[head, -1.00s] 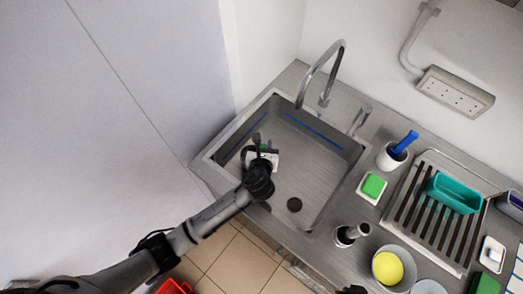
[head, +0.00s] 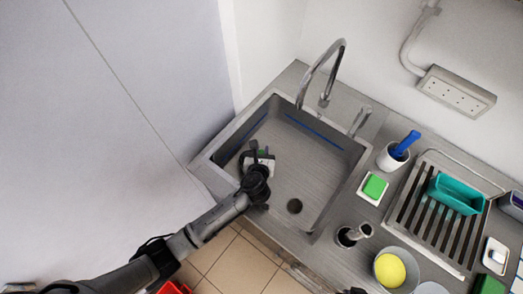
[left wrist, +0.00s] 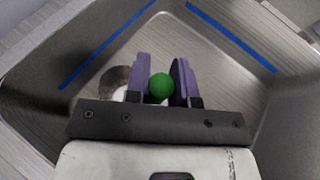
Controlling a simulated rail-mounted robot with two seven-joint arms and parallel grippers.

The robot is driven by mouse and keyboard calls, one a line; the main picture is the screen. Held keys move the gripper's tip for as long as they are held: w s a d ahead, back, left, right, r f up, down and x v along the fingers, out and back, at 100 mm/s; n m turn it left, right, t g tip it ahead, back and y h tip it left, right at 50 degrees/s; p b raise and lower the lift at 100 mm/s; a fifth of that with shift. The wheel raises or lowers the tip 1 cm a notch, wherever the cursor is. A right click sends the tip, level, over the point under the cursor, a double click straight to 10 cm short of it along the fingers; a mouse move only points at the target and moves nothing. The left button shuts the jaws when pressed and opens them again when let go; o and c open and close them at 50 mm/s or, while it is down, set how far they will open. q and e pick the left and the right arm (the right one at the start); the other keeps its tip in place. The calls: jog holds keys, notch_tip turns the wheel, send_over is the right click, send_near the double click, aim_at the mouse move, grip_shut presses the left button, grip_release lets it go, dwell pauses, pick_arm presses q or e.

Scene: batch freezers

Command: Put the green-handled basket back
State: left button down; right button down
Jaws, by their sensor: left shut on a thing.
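My left gripper (head: 259,156) is low over the sink basin, left of the dark round drain (head: 294,206) in the head view. In the left wrist view its two purple fingers (left wrist: 160,82) are shut on a round green handle (left wrist: 161,87) between them. That is the green-handled basket; its body is mostly hidden behind the gripper, with only a pale bit showing below the handle. Only a small patch of green shows between the fingers in the head view. I cannot tell whether the basket touches the basin floor. My right gripper is not in view.
The sink (head: 340,185) has raised walls and a tall curved faucet (head: 341,62) behind it. To its right are a green sponge (head: 375,186), a cup with a blue-handled brush (head: 393,155), a bowl with a yellow thing (head: 389,269) and a rack holding a teal tub (head: 455,193).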

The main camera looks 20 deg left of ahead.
pick_arm(q)
jog(key=c, duration=1)
grip_release()
jog(key=shift+s+d+r, duration=0.1)
jog(key=shift+s+r, duration=0.2)
jog(key=shift+s, duration=0.1)
jog(key=p+v, duration=0.1)
jog(key=v, duration=1)
jog(key=shift+p, duration=0.35)
jog(key=shift+s, duration=0.1)
